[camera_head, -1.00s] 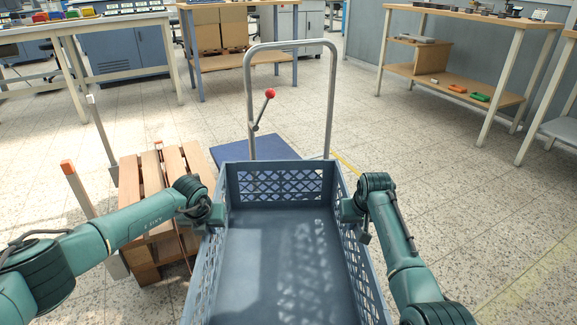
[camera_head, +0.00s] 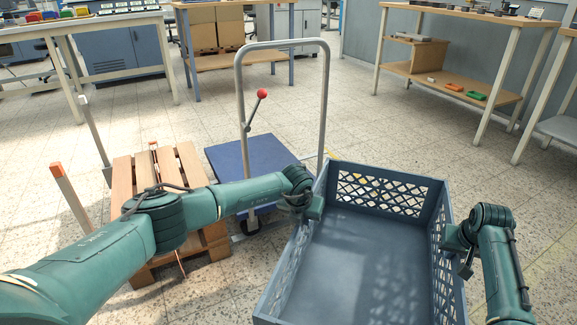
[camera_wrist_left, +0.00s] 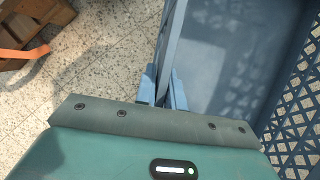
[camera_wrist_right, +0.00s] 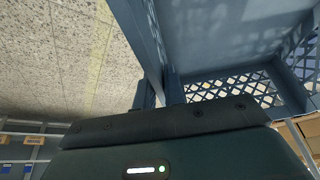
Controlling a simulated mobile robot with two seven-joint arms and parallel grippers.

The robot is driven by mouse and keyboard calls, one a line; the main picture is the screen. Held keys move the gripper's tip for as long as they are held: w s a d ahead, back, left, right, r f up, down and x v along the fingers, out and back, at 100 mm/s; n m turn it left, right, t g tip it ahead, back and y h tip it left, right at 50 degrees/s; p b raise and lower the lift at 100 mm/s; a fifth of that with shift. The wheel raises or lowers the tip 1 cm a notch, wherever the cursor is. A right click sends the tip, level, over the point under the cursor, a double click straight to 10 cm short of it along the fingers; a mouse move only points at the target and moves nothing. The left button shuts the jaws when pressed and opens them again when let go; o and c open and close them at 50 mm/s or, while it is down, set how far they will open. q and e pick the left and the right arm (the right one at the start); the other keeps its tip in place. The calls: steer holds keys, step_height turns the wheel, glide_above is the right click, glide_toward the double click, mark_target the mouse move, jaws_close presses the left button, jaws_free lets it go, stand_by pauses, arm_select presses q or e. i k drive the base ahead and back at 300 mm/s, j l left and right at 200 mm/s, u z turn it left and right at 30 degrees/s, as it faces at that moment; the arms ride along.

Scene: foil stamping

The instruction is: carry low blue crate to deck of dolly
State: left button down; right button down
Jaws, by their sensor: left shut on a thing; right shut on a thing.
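The low blue crate (camera_head: 365,262) is empty and held up in front of me, with lattice side walls. My left gripper (camera_head: 308,212) is shut on its left wall; the wall (camera_wrist_left: 172,50) runs between the fingers in the left wrist view. My right gripper (camera_head: 456,248) is shut on its right wall, which also shows in the right wrist view (camera_wrist_right: 146,40). The dolly has a dark blue deck (camera_head: 250,158), bare where visible, beyond the crate and to its left. My left arm and the crate hide its near right part.
The dolly's grey handle (camera_head: 239,95) rises at the deck, with a red-knobbed lever (camera_head: 262,93). A wooden pallet stack (camera_head: 128,185) stands left of the dolly. A wooden-topped bench (camera_head: 470,15) stands at the back right. Floor right of the dolly is clear.

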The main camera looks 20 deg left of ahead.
mark_target(258, 165)
steer(key=z, duration=0.75)
steer(key=i+z, duration=0.1)
steer(key=z, duration=0.6)
steer(key=j+z, duration=0.1)
steer(key=z, duration=0.65)
steer(key=j+z, duration=0.1)
steer(key=z, duration=1.4)
steer(key=j+z, duration=0.15)
steer(key=z, duration=1.3)
steer(key=k+z, duration=0.1)
steer(key=z, duration=0.65)
